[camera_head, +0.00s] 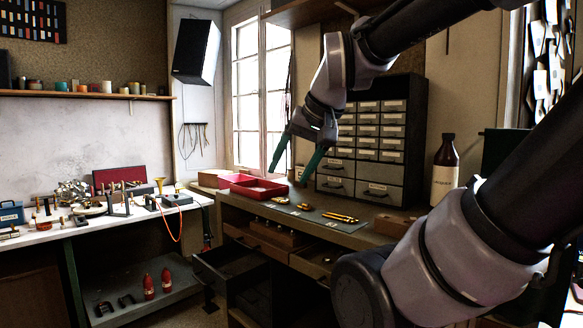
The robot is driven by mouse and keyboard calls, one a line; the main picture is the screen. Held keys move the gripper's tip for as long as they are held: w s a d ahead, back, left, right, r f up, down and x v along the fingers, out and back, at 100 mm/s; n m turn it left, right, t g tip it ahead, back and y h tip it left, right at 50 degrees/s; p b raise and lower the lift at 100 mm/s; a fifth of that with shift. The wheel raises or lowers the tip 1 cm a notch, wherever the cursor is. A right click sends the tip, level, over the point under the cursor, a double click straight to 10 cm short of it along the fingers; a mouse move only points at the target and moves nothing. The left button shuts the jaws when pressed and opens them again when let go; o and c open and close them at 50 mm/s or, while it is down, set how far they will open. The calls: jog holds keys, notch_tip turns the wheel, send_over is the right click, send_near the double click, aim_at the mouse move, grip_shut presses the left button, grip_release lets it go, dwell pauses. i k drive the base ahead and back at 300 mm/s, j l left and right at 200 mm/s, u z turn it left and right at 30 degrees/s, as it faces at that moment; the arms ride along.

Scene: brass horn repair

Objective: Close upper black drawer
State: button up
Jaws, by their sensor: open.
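My gripper (288,180) hangs in front of the window with its two green fingers spread apart and nothing between them. It points down, above the red trays and the bench top. The upper black drawer (222,270) is under the bench at lower centre and stands pulled out to the left. Its inside shows dark and seems empty. My gripper is well above the drawer, apart from it. The dark cabinet front (250,297) shows below the drawer, in shadow.
A wooden drawer (262,246) is beside the black one. A brown bottle (444,172) stands right. A white workbench (80,232) is left, with floor between.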

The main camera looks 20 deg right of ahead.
aim_at(242, 262)
jog(key=i+j+u, duration=0.15)
jog(key=u, duration=0.2)
jog(key=i+j+u, duration=0.15)
jog(key=u, duration=0.2)
jog(key=j, duration=0.1)
